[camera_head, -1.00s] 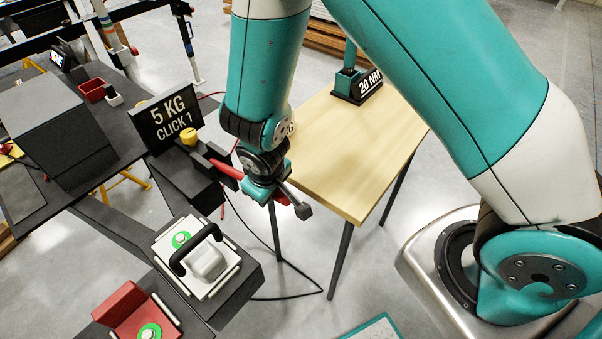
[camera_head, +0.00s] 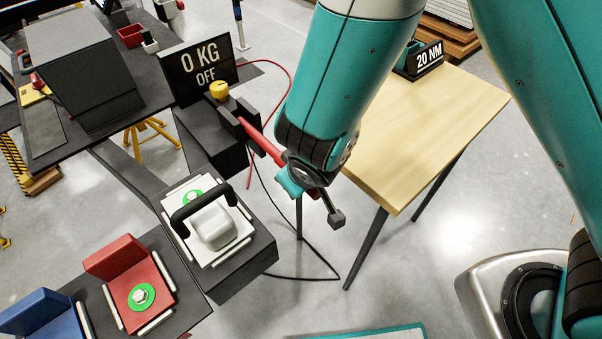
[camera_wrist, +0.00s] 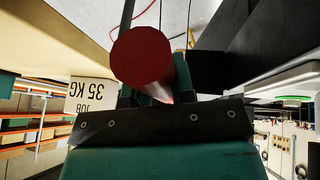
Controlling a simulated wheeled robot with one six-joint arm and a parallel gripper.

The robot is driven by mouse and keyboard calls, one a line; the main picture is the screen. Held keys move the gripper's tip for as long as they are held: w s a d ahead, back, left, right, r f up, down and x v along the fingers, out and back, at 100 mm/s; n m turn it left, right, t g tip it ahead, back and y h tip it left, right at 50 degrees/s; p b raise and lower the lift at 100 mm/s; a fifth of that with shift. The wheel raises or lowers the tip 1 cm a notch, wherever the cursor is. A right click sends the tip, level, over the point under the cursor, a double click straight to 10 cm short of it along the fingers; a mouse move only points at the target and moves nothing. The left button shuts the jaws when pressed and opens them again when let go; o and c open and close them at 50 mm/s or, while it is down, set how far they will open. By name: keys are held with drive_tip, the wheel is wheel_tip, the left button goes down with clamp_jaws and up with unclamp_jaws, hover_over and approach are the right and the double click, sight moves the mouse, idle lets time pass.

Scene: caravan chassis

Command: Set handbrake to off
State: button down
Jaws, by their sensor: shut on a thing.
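The handbrake is a red lever (camera_head: 262,142) that runs from a dark bracket (camera_head: 228,112) with a yellow knob (camera_head: 219,89) down to the right. The display (camera_head: 201,68) behind the bracket reads "0 KG OFF". My gripper (camera_head: 304,186) is shut on the lever near its outer end. In the wrist view the round red end of the lever (camera_wrist: 142,58) shows close up between the fingers. The fingers hide part of the lever in the head view.
A wooden table (camera_head: 425,130) with a "20 NM" sign (camera_head: 427,59) stands right of the lever. A white block with a black handle (camera_head: 212,228) sits in front of the bracket. Red (camera_head: 135,285) and blue (camera_head: 45,318) fixtures stand at lower left. A cable hangs below.

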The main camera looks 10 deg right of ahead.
drive_tip(key=c, duration=1)
unclamp_jaws()
drive_tip(key=shift+f, duration=0.2)
drive_tip(key=shift+o, duration=0.2)
drive_tip(key=shift+r, duration=0.1)
drive_tip(key=p+v, duration=0.1)
drive_tip(key=v, duration=1.6)
drive_tip(key=shift+r, duration=0.15)
drive_tip(key=s+d+r+g+y+p, duration=0.1)
drive_tip(key=s+d+r+g+p, duration=0.1)
drive_tip(key=r, duration=0.5)
drive_tip(key=s+d+r+g+y+p, duration=0.1)
drive_tip(key=s+d+r+g, duration=0.2)
drive_tip(key=s+d+r, duration=0.2)
wheel_tip(320, 180, up, 2)
drive_tip(key=shift+d+g+y+p, duration=0.3)
drive_tip(key=shift+d+y+p, duration=0.1)
drive_tip(key=shift+d, duration=0.75)
